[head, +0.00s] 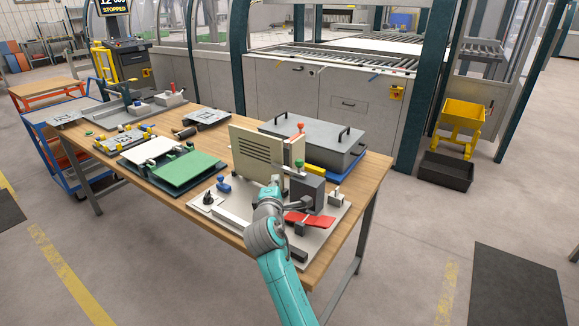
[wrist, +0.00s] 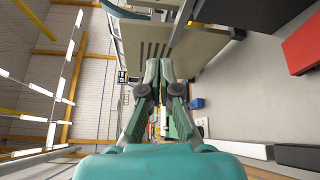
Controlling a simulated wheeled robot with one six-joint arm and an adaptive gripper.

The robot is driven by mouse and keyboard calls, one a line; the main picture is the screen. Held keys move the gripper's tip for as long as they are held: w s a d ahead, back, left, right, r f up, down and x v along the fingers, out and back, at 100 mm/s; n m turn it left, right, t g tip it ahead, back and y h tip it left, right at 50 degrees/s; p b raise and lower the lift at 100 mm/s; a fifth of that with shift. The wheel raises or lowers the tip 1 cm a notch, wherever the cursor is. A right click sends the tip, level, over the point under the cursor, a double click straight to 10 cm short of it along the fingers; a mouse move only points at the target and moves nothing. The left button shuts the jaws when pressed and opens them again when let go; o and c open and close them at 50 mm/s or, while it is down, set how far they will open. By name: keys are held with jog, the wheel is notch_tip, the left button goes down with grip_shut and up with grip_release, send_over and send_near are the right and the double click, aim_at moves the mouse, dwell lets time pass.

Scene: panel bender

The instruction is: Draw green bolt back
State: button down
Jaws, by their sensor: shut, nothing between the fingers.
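In the head view a small green knob (head: 299,163), which looks like the green bolt's handle, stands beside the upright beige slotted plate (head: 256,152), above a dark grey block (head: 307,190). My gripper (wrist: 158,68) is shut and empty in the wrist view, its fingertips in front of the slotted plate (wrist: 155,48). In the head view my teal wrist is just left of the dark block and below the green knob; the fingers are mostly hidden there. I cannot make out the green bolt surely in the wrist view, nor whether a finger touches it.
The fixture's base plate (head: 236,216) carries a blue knob (head: 223,184) and a red flat piece (head: 310,219). A grey lidded box (head: 315,142) stands behind. A green panel (head: 183,171) lies to the left.

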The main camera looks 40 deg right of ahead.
jog(key=x, duration=1)
jog(key=s, duration=0.1)
jog(key=s+d, duration=0.2)
jog(key=shift+s+r, duration=0.25)
jog(key=shift+r, duration=0.1)
jog(key=shift+s+d, duration=0.3)
jog(key=shift+s, duration=0.5)
jog(key=shift+s+d, duration=0.3)
jog(key=shift+s, duration=0.5)
jog(key=shift+s+d, duration=0.3)
jog(key=shift+s, duration=0.5)
